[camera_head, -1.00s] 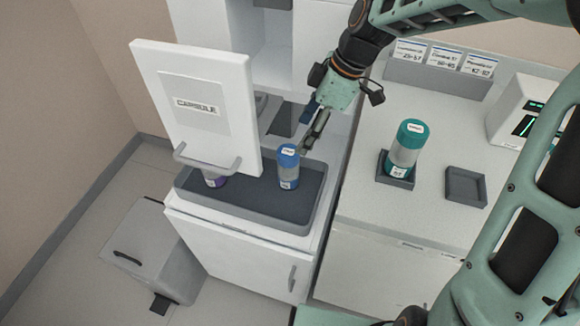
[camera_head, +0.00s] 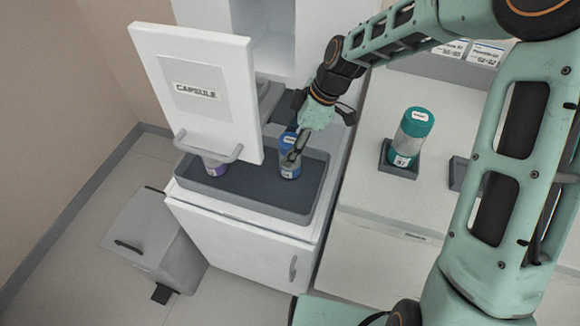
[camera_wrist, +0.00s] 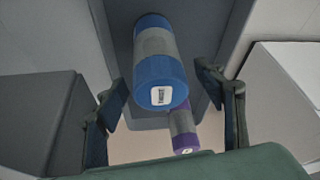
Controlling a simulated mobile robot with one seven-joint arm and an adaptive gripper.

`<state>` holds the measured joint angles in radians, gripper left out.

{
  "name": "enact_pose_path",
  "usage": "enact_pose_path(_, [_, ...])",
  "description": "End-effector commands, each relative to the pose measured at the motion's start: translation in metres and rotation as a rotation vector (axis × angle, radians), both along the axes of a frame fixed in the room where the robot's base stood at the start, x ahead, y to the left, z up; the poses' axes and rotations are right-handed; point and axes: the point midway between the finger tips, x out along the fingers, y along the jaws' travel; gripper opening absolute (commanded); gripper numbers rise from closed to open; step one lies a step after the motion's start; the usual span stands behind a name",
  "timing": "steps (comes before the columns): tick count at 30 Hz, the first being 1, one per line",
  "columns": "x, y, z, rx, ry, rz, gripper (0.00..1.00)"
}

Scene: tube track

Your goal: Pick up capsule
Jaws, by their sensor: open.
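The blue-capped capsule (camera_head: 288,160) stands upright in the dark tray (camera_head: 250,195) under the raised white door marked CAPSULE (camera_head: 200,90). It has a grey middle band and also shows in the wrist view (camera_wrist: 158,62). My gripper (camera_head: 296,150) is open at the capsule and partly hides it in the head view. In the wrist view my fingers (camera_wrist: 172,105) are spread to either side of the capsule, with gaps between. A purple capsule (camera_head: 215,166) stands at the tray's left, partly behind the door, and it shows beyond the blue one in the wrist view (camera_wrist: 184,130).
A teal-capped capsule (camera_head: 411,137) stands in a square holder (camera_head: 398,168) on the right counter, with another holder (camera_head: 459,173) beside it. The door's handle (camera_head: 208,153) hangs over the tray's left side. A grey bin (camera_head: 155,240) stands on the floor at lower left.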

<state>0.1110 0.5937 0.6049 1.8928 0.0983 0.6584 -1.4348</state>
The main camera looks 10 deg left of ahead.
Motion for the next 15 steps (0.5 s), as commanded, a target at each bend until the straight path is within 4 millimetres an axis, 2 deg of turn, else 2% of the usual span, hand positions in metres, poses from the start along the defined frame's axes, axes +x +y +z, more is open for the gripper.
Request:
enact_pose_path(8, [-0.0001, 0.0010, -0.0030, 0.000, -0.001, -0.001, 0.63])
enact_pose_path(15, [-0.0002, 0.0010, -0.0028, 0.000, -0.001, -0.001, 0.37])
